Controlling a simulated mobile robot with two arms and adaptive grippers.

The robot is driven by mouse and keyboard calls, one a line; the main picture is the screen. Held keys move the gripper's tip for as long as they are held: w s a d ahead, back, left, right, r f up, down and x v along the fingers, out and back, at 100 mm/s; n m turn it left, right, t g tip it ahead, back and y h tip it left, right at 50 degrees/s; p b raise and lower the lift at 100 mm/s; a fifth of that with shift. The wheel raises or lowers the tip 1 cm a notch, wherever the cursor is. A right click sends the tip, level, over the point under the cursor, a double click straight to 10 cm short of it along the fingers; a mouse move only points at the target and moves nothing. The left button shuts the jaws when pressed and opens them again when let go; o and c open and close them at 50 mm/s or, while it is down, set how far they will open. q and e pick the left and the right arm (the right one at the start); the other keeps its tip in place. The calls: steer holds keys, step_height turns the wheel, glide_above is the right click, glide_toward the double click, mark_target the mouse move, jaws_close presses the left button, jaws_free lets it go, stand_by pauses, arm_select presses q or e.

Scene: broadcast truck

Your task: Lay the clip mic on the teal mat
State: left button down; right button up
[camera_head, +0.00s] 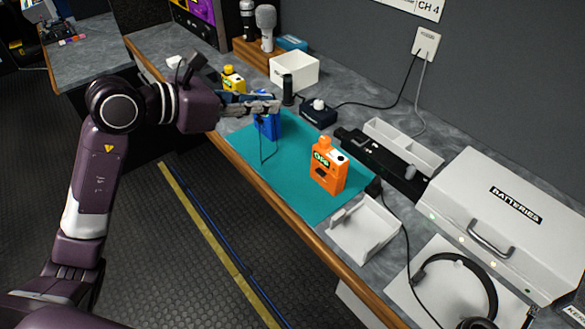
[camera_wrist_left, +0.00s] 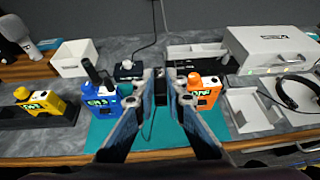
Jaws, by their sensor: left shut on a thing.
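My left gripper (camera_head: 274,104) reaches in from the left and is above the mat's far left part. In the left wrist view the gripper (camera_wrist_left: 160,82) has a small dark thing between its fingertips, which looks like the clip mic (camera_wrist_left: 160,91). A thin dark cable (camera_head: 262,150) hangs below the gripper towards the mat. The teal mat (camera_head: 285,182) lies flat on the counter. A blue pack (camera_head: 268,130) stands on its far part, partly hidden by the gripper. An orange pack (camera_head: 327,168) stands upright towards the mat's right side. The right gripper is not in view.
A yellow pack (camera_head: 233,80) stands left of the mat, beyond the gripper. A white tray (camera_head: 362,232) sits at the mat's near right end. A black charger strip (camera_head: 382,158) and a silver batteries case (camera_head: 510,215) stand behind. The mat's front middle is clear.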

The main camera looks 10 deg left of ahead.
arm_select(q)
steer(key=w, duration=0.2)
glide_above(271, 171)
steer(key=shift+n+t+y, duration=0.3)
steer(key=shift+y, duration=0.1)
step_height(271, 171, down, 15)
steer(key=shift+r+b, duration=0.1)
steer(key=shift+b, duration=0.35)
step_height(271, 171, down, 4)
steer(key=shift+f, duration=0.1)
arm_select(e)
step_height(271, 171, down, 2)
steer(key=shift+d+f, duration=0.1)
arm_select(q)
steer(key=shift+f, duration=0.1)
steer(key=c, duration=2.4)
jaws_free()
steer(key=shift+f, duration=0.1)
steer(key=o, duration=0.4)
steer(key=shift+o, duration=0.2)
